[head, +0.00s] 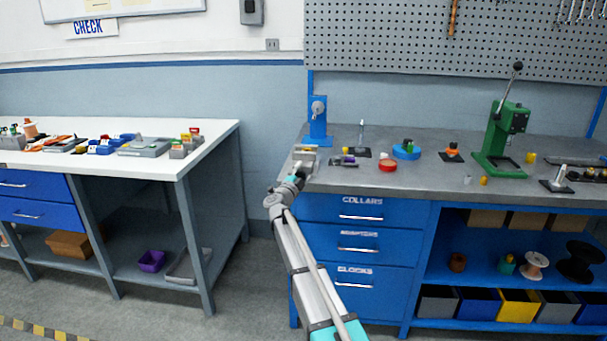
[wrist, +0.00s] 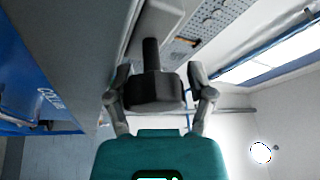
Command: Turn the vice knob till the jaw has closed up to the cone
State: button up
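The vice (head: 305,153) is a small grey and tan block at the left front corner of the grey bench, partly hidden by my gripper. My gripper (head: 299,171) is at its near side. In the wrist view, the dark round knob (wrist: 155,91) on a dark shaft lies between the two fingers of my gripper (wrist: 159,76). The fingers are apart, one on each side of the knob. The left finger is very close to it or touching; a thin gap seems to show at the right finger. The jaw gap and the cone cannot be made out.
On the grey bench (head: 430,177), a dark block (head: 344,161), a red round part (head: 388,165) and a blue ring (head: 406,152) lie right of the vice. A blue post (head: 318,118) stands behind it. A green press (head: 502,135) stands farther right.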

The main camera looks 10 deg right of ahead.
jog(key=shift+a+f, duration=0.15)
jog(key=shift+a, duration=0.1)
dwell(0.3)
jog(key=shift+n, duration=0.3)
